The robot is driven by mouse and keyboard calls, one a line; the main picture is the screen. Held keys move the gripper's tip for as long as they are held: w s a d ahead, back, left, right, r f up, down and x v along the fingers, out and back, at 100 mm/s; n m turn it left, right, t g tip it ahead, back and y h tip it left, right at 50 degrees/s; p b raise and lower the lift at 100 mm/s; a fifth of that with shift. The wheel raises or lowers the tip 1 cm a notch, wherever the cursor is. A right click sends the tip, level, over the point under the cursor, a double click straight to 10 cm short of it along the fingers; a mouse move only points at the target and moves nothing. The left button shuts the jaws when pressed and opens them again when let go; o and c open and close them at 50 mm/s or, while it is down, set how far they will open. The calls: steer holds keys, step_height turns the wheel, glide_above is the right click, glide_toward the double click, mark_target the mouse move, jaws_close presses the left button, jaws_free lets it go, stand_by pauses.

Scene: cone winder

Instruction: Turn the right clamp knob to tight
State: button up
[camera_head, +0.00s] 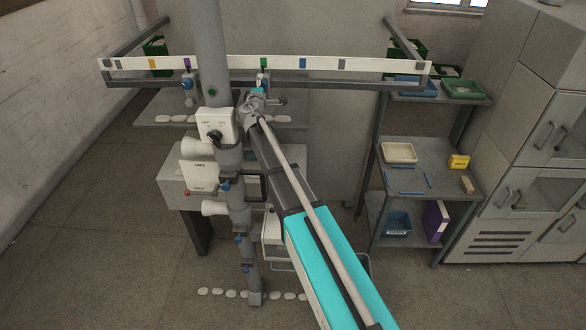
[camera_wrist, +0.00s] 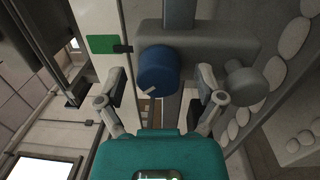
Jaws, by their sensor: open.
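The right clamp's blue knob (camera_wrist: 157,70) is large in the wrist view, with a short white mark near its lower edge. It is fixed to a grey clamp body (camera_wrist: 215,45). My gripper (camera_wrist: 161,88) is open, with one finger on each side of the knob; I cannot tell whether either finger touches it. In the head view my gripper (camera_head: 256,98) is at the right clamp, below the green tag (camera_head: 264,62) on the white strip, and hides most of the knob. The left clamp's blue knob (camera_head: 187,84) shows below the purple tag.
A thick grey post (camera_head: 210,40) stands just left of my arm, with a white dial box (camera_head: 215,125) on it. The white strip (camera_head: 215,64) runs across above the clamps. A shelf (camera_head: 425,170) with trays and grey cabinets (camera_head: 545,130) stand at the right. Floor is clear at left.

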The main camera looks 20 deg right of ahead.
steer(key=m, duration=0.4)
steer(key=shift+m+g, duration=0.3)
steer(key=shift+m, duration=0.1)
steer(key=m+p, duration=0.1)
steer(key=m, duration=0.2)
steer(key=shift+m, duration=0.4)
steer(key=v, duration=1.4)
steer(key=s+d+f+m+g+b, duration=0.3)
steer(key=s+d+f+g+b, duration=0.1)
steer(key=f, duration=0.5)
steer(key=s+d+f+m+g+h+b, duration=0.1)
steer(key=s+d+f+g+b, duration=0.3)
steer(key=f, duration=0.6)
steer(key=shift+s+d+f+m+h+b, duration=0.3)
steer(key=shift+s+d+m+b, duration=0.8)
steer(key=shift+s, duration=0.6)
steer(key=shift+a, duration=0.1)
